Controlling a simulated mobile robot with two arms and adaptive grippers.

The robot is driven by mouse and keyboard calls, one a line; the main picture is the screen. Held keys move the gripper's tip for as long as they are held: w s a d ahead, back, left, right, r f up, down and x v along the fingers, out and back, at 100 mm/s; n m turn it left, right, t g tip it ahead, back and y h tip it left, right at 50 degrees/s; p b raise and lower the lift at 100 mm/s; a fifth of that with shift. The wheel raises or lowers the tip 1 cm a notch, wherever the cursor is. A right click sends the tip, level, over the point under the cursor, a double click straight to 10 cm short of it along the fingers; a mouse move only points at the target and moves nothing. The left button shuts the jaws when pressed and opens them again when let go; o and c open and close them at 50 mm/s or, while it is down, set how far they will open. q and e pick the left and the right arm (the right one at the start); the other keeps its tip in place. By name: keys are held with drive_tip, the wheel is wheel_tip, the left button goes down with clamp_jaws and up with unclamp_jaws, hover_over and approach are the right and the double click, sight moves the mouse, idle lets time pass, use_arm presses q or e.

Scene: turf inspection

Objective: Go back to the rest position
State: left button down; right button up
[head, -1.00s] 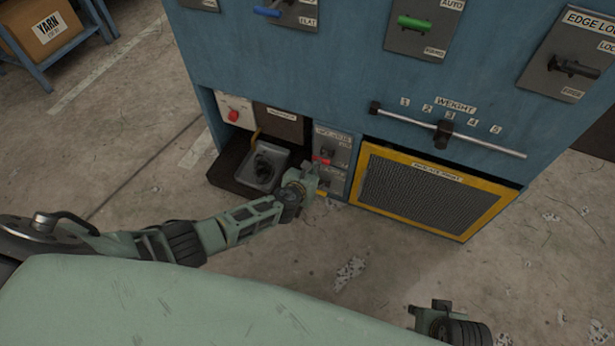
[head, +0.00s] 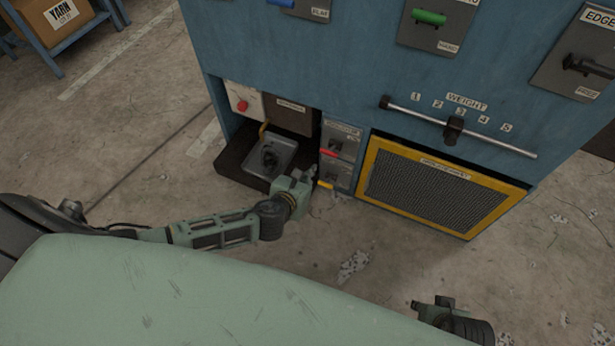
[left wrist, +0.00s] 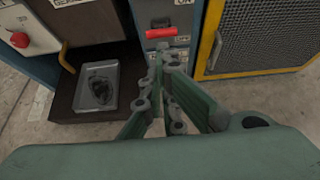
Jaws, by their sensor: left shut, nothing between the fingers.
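My left gripper (head: 308,176) is shut and empty in front of the lower part of the blue machine (head: 330,60). It also shows in the left wrist view (left wrist: 158,62), its fingers together below a grey switch panel. The panel (head: 341,134) has a red lever (head: 328,152) and a yellow lever (head: 325,184) below it. The gripper looks apart from the red lever (left wrist: 161,33). My right gripper (head: 433,304) shows at the bottom edge of the head view; its fingers are not clear enough to judge.
A grey tray (head: 290,150) with dark fluff sits in a dark recess left of the panel, under a red button (head: 242,105). A yellow-framed mesh guard (head: 500,205) is to the right. A yarn box (head: 45,18) stands far left. The floor before the machine is open.

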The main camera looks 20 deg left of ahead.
use_arm(q)
drive_tip(key=shift+s, duration=0.1)
idle(0.5)
